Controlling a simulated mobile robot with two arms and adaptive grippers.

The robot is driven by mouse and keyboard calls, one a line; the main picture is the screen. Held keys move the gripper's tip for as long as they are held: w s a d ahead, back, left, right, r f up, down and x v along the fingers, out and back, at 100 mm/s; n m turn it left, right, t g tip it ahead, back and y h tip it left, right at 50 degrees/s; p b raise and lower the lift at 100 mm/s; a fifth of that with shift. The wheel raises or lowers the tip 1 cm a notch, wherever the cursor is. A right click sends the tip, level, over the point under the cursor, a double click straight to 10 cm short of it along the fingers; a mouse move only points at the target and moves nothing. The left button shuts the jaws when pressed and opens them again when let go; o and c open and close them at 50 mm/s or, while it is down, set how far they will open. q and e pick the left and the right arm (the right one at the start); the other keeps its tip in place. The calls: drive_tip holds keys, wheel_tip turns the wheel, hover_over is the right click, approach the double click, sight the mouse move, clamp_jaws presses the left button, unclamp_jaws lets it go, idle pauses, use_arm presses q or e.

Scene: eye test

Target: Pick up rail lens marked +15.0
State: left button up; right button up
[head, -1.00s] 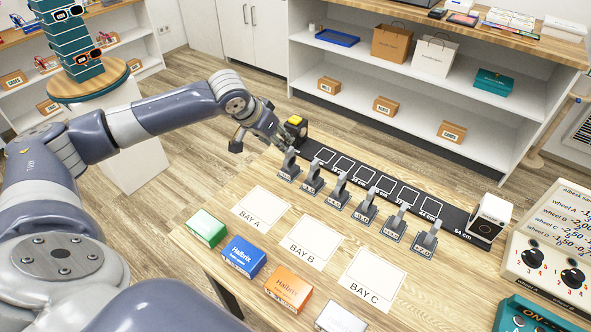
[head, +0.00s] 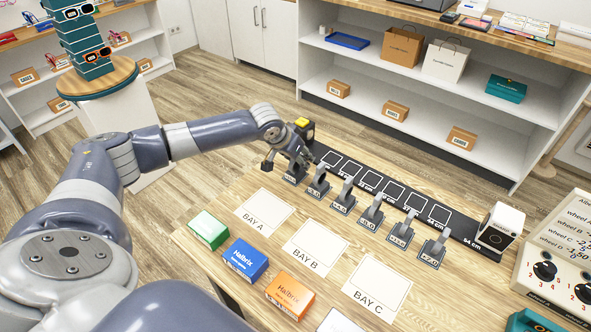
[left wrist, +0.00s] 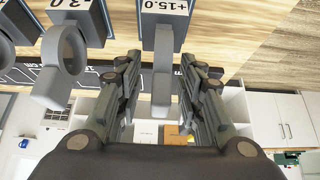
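The rail lens marked +15.0 (left wrist: 164,50) stands upright in the left wrist view, a grey holder with a white label on its foot. In the head view it appears to be the leftmost lens (head: 293,179) of the row, partly covered by my gripper. My left gripper (left wrist: 160,75) is open, with one finger on each side of the lens's upper part. Gaps show between fingers and lens. In the head view the left gripper (head: 287,163) is at the row's left end. My right gripper is not in view.
More lenses continue rightward along the black rail (head: 465,228). A yellow-topped black device (head: 304,128) stands just behind the gripper. Bay cards and boxes, including a blue one (head: 245,259), lie in front.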

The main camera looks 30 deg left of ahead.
use_arm(q)
drive_tip(key=shift+w+f, duration=0.2)
drive_tip(key=shift+f, duration=0.1)
clamp_jaws()
drive_tip(key=shift+r, duration=0.2)
